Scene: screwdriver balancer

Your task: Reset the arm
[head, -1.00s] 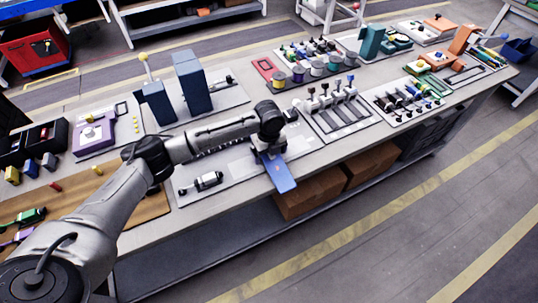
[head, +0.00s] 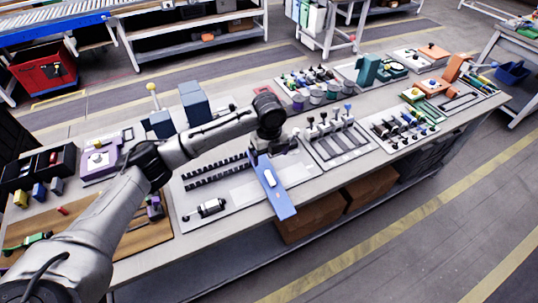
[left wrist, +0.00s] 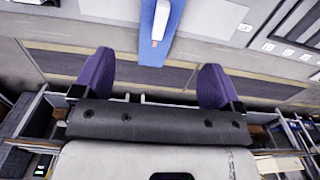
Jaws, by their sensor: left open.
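My left arm (head: 200,147) reaches in from the left over the workbench and bends down at a dark wrist joint. My left gripper (head: 268,148) is beneath that joint, partly hidden, just behind a blue strip. In the left wrist view its two purple fingers (left wrist: 155,76) stand wide apart with nothing between them. The blue strip (head: 284,204) has a white bar on it and juts over the bench's front edge. In the left wrist view the blue strip (left wrist: 152,50) lies beyond the fingers, apart from them. My right gripper is not in view.
Beside the arm are a mat with black racks (head: 217,172) and a small black-and-white tool (head: 207,209). Blue blocks (head: 196,101) stand behind the arm. A panel with several upright levers (head: 331,130) is to the right. Brown boxes (head: 316,216) sit on the lower shelf.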

